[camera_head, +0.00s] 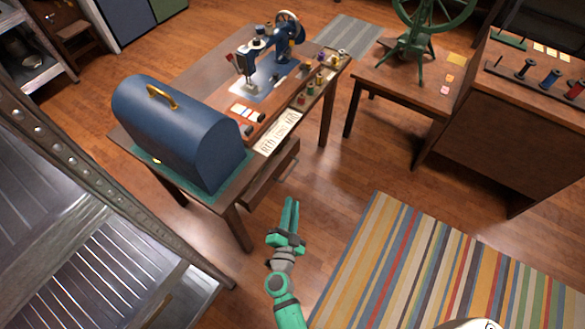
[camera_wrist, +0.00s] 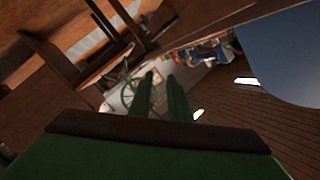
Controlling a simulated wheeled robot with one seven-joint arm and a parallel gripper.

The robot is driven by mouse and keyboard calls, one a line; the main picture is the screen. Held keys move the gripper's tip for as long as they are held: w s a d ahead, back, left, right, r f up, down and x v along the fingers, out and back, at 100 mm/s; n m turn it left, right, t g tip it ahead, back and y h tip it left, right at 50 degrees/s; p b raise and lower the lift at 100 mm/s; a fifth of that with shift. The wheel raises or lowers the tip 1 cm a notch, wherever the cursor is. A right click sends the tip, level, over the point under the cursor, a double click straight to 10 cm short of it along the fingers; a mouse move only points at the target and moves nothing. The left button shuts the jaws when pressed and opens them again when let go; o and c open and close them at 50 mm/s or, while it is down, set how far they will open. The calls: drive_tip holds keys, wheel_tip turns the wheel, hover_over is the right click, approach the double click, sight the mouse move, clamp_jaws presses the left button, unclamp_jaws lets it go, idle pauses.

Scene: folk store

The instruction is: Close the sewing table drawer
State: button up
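The sewing table (camera_head: 215,62) is brown wood and stands left of centre in the head view. Its drawer (camera_head: 271,176) sticks out from under the front edge, so it is open. My green gripper (camera_head: 291,202) is in front of the table, below the drawer in the picture and apart from it. Its two fingers are close together with a narrow gap and nothing between them. The fingers also show in the wrist view (camera_wrist: 160,80), with a clear gap. I cannot tell the drawer apart in the wrist view.
A blue domed case (camera_head: 180,130) and a sewing machine (camera_head: 268,55) stand on the table. A spinning wheel (camera_head: 425,45) stands on a side table at right. A striped rug (camera_head: 430,265) covers the floor at lower right. A metal shelf (camera_head: 80,215) is at left.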

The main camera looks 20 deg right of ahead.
sight(292, 167)
drive_tip(key=w+d+f+m, duration=0.1)
drive_tip(key=w+d+f, duration=0.1)
drive_tip(key=w, duration=0.4)
drive_tip(key=w+d+f+m+g, duration=0.1)
drive_tip(key=w+d+f, duration=0.1)
drive_tip(key=w, duration=0.4)
drive_tip(key=w+d+f+m+g, duration=0.1)
drive_tip(key=w+d+f, duration=0.1)
drive_tip(key=w, duration=0.4)
drive_tip(key=shift+w+d+f+m+h, duration=0.15)
drive_tip(key=shift+w+d+m+h, duration=0.15)
drive_tip(key=shift+d+m, duration=0.1)
drive_tip(key=shift+c, duration=0.7)
clamp_jaws()
